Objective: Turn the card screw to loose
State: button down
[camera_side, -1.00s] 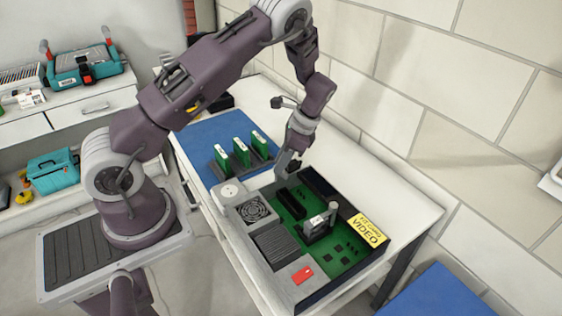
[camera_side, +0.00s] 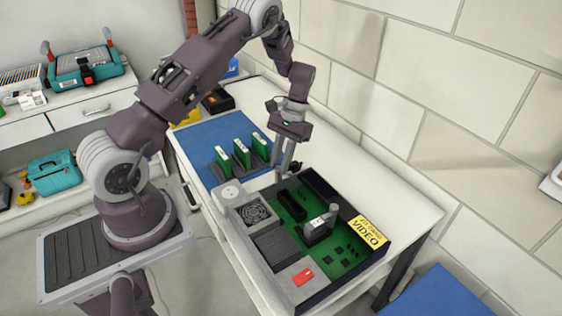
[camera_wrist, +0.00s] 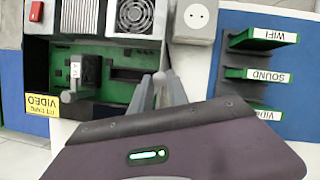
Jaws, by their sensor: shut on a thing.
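The open case (camera_side: 345,283) holds a green board. A dark holder (camera_side: 317,236) with a white-labelled card stands on the board. A small grey knob (camera_side: 333,207), which looks like the card screw, is at the holder's right side; it also shows in the wrist view (camera_wrist: 67,97). My gripper (camera_side: 283,174) points down by the case's far corner, well away from that knob. It also shows in the wrist view (camera_wrist: 150,92), its fingers close together.
A rack (camera_side: 236,166) with several green cards stands on a blue mat (camera_side: 205,133), left of the case. A yellow "FIT CARD VIDEO" label (camera_side: 368,231) is on the case's right. A fan (camera_side: 254,213) and a red piece (camera_side: 303,277) line its near side.

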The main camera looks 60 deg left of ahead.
jog(key=n, duration=0.2)
jog(key=n+t+h, duration=0.1)
jog(key=n, duration=0.2)
jog(key=shift+a+h, duration=0.2)
jog(key=shift+h, duration=0.1)
dwell(0.5)
jog(key=c, duration=1.3)
grip_release()
jog(key=shift+s, duration=0.1)
jog(key=v, duration=0.7)
